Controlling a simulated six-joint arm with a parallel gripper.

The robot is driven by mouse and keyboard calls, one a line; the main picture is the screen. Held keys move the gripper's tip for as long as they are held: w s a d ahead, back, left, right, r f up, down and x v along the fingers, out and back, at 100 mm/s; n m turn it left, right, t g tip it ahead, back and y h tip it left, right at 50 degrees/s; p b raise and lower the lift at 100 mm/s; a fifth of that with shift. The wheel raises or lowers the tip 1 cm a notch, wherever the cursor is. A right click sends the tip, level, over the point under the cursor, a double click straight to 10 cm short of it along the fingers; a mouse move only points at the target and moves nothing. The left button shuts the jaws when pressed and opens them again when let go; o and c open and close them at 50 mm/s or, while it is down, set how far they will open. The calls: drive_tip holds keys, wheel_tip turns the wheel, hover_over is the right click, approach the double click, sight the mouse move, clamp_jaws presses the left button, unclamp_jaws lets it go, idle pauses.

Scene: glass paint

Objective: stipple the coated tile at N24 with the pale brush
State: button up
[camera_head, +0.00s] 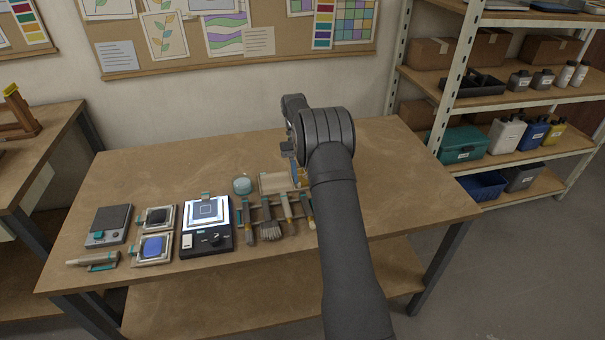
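My gripper (290,150) is over the table behind the brush rack, mostly hidden by my own wrist; its fingers are too small and covered to tell open from shut. Several brushes stand or lie in a wooden rack: a dark wide one (270,228), a brown one (249,236), and a paler-handled one (286,208); another is partly behind my arm. A blue-faced tile (153,247) sits in a pale frame, and a dark-faced tile (156,216) in a similar frame behind it. A pale tile lies on a lit panel (193,208). No N24 label is readable.
A grey scale-like device (108,226) and a pale tool with a teal part (92,260) are at left. A teal-lidded jar (242,185) and a pale tray (273,182) stand behind the brushes. The table's right side (410,180) is clear.

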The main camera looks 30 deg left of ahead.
drive_tip(key=shift+w+a+f+x, duration=0.1)
drive_tip(key=shift+x, duration=1.95)
drive_tip(key=shift+w+a+f+x, duration=0.1)
drive_tip(key=shift+x, duration=1.95)
drive_tip(key=shift+c, duration=0.4)
clamp_jaws()
drive_tip(key=shift+r, duration=3.5)
